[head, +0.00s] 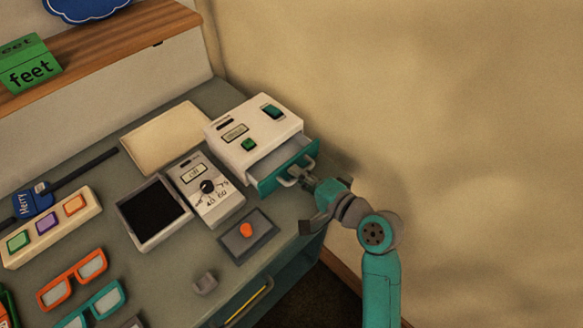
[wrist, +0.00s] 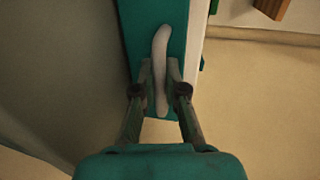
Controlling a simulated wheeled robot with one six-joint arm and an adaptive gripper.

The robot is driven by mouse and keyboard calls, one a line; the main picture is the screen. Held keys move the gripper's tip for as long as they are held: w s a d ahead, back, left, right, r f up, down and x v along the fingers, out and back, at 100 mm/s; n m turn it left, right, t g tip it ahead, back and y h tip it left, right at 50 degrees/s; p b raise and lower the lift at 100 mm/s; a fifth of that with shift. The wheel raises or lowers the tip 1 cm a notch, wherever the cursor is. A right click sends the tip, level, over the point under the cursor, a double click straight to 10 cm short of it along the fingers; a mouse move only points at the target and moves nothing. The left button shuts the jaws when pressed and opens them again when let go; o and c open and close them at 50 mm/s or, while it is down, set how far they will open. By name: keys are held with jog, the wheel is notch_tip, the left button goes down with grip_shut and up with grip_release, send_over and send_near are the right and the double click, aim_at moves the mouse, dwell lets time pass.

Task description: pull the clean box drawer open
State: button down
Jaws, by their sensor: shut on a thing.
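The clean box (head: 238,128) is a white box at the back right of the grey-green counter, with a small label and a green button on top. Its drawer (head: 268,183) has a teal front and stands partly out, with its pale inside showing. My gripper (head: 300,181) is at the drawer's pale handle in the head view. In the wrist view, my gripper's fingers (wrist: 160,78) are shut on either side of the pale curved handle (wrist: 160,45), against the teal drawer front (wrist: 138,35). The fingertips are small in the head view.
A grey-white device with a dial (head: 196,175), a dark-bottomed tray (head: 130,212) and a pad with an orange button (head: 263,258) lie left of and in front of the drawer. Glasses (head: 72,280) lie at the front left. A beige wall (head: 450,130) rises at the right.

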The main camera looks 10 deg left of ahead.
jog(key=v, duration=0.3)
jog(key=f+v, duration=0.1)
jog(key=v, duration=0.2)
jog(key=shift+s+d+f, duration=0.15)
jog(key=shift+s+d, duration=0.05)
jog(key=shift+d, duration=0.1)
jog(key=c, duration=1.5)
grip_release()
jog(key=v, duration=1.2)
jog(key=shift+f, duration=0.15)
